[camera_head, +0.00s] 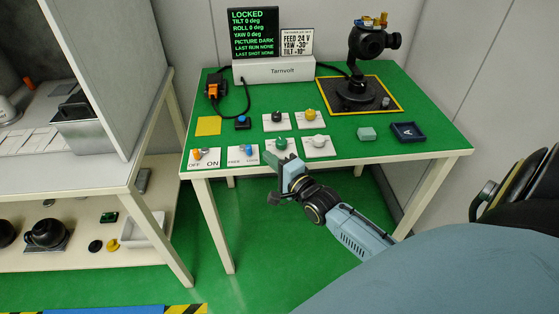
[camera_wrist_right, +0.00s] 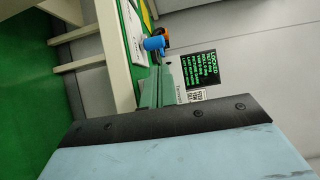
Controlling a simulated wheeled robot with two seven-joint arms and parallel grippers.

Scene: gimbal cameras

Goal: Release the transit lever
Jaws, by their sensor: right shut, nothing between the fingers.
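A blue lever (camera_head: 248,149) stands on a small white labelled plate at the table's front edge; its lettering is too small to read surely, but one word looks like LOCK. In the right wrist view the blue lever (camera_wrist_right: 154,43) is just beyond my fingertips. My right gripper (camera_head: 271,162) is shut and empty, to the right of the lever and apart from it. Its green fingers also show in the right wrist view (camera_wrist_right: 158,78). The black screen (camera_head: 252,34) reads LOCKED, with tilt, roll and yaw at 0 deg. The gimbal camera (camera_head: 367,45) stands upright at the back right.
An orange switch (camera_head: 197,154) marked OFF and ON is left of the lever. Green (camera_head: 281,144), white (camera_head: 318,141), black (camera_head: 276,117) and yellow (camera_head: 310,115) knobs are close by. A blue tray (camera_head: 408,132) and a pale green block (camera_head: 367,134) lie at the right.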

